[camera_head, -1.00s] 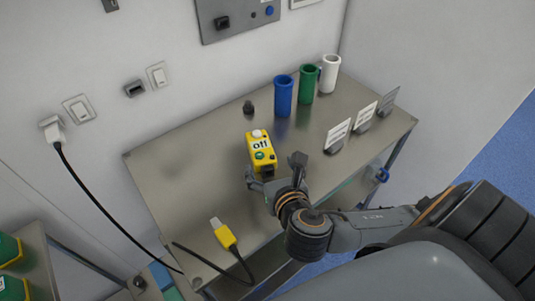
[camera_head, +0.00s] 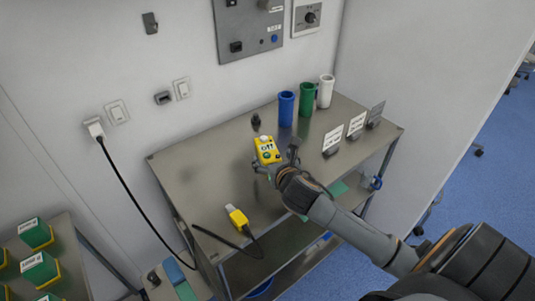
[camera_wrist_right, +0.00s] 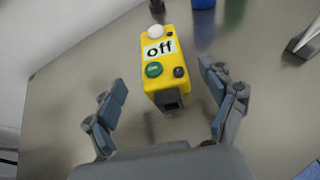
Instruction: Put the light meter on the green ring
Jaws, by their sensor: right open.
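The light meter appears to be the yellow box (camera_head: 266,151) with a white dome, an "off" label and a green button. It sits on the metal table near its middle, and it also shows in the right wrist view (camera_wrist_right: 161,70). My right gripper (camera_head: 279,158) is open at the near side of the box. In the right wrist view its two fingers (camera_wrist_right: 163,88) are spread to either side of the box's near end, with gaps and nothing held. I cannot make out a green ring clearly. My left gripper is not in view.
The metal table (camera_head: 205,185) has blue (camera_head: 286,108), green (camera_head: 306,99) and white (camera_head: 325,91) cups at the back. Several label stands (camera_head: 355,127) are on the right. A yellow cable plug (camera_head: 237,217) lies at the front left. The table's left part is clear.

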